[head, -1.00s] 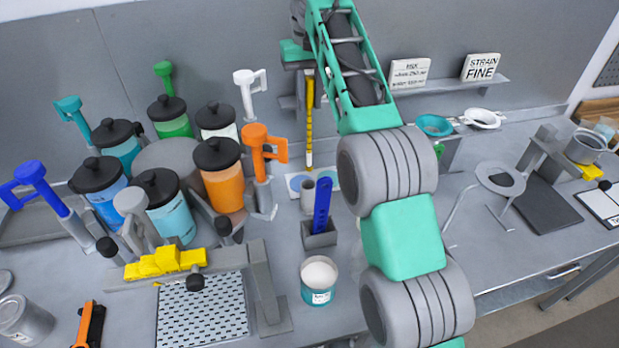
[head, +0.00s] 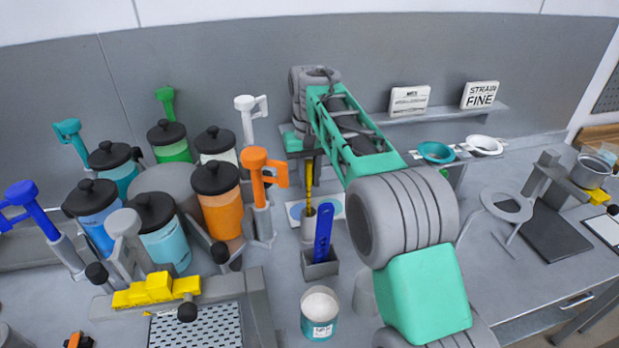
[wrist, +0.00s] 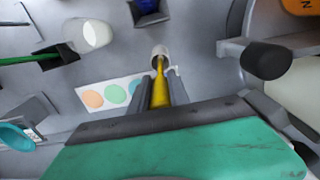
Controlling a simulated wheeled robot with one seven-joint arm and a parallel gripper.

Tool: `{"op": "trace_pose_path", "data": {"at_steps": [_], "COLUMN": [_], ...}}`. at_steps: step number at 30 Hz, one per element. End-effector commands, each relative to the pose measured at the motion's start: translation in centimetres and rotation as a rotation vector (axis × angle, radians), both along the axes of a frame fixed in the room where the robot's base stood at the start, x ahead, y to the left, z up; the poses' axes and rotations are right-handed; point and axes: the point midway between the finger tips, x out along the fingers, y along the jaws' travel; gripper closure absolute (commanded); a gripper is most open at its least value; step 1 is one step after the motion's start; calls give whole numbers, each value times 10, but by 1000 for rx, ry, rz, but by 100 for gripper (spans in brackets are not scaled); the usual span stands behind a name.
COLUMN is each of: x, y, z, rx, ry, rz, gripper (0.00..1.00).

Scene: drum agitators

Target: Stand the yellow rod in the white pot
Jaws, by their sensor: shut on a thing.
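The yellow rod (head: 309,178) hangs upright below my gripper (wrist: 160,92), which is shut on it. In the wrist view the rod (wrist: 160,85) runs between the two grey fingers, and its lower end overlaps the mouth of a small white pot (wrist: 160,51). The pot (head: 308,228) stands behind the blue rod in the head view, directly under the yellow rod. The rod's lower end looks at or inside the rim; how deep it sits I cannot tell. In the head view the fingers are small and partly hidden by my arm.
A blue rod (head: 323,232) stands in a grey holder (head: 320,268) close in front of the pot. A card with coloured discs (wrist: 110,94) lies beside it. Another white cup (wrist: 95,34) stands nearby. An orange-handled tool (head: 262,180) stands to the left.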

Motion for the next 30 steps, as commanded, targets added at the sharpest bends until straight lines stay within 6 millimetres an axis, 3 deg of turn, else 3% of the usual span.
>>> {"op": "trace_pose_path", "data": {"at_steps": [4,5,12,23,30], "x": [0,0,0,1,1], "y": [0,0,0,0,0], "z": [-3,-4,-3,5,63], "rx": [0,0,0,0,1], "ry": [1,1,1,-2,-4], "rz": [0,0,0,-1,1], "gripper": [100,77,57,56,56]}}
